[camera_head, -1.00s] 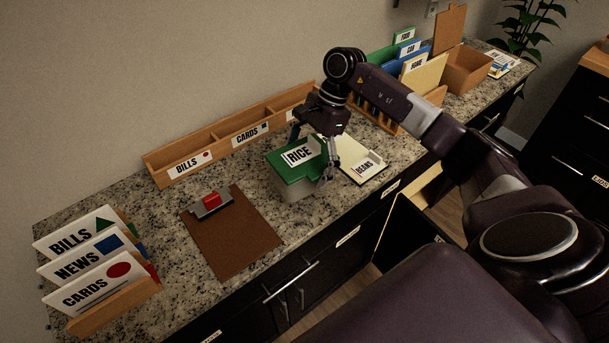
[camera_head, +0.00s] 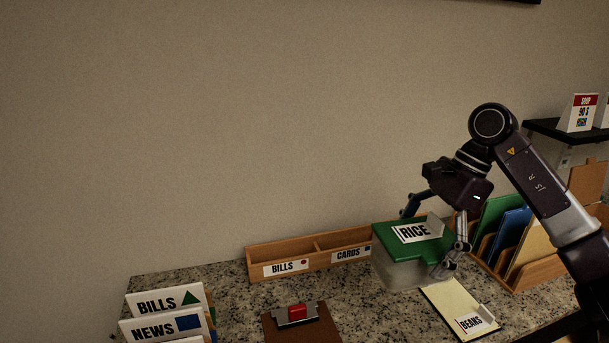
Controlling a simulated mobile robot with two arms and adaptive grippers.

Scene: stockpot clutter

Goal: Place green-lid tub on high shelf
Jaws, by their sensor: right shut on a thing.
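The tub has a green lid (camera_head: 385,240) with a white RICE card on it and a pale translucent body (camera_head: 395,275). My right gripper (camera_head: 428,243) reaches down over the tub and is shut on it, one finger at the far side and one at the near side. The tub looks level and appears raised a little off the counter, though its underside is hidden. My left gripper is not in view.
A wooden organizer (camera_head: 320,247) stands against the wall behind the tub. A BEANS pad (camera_head: 452,304) lies in front of it. A file rack (camera_head: 532,277) with folders stands at right, below the shelf. A clipboard (camera_head: 300,327) and a card holder (camera_head: 165,305) are at left.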

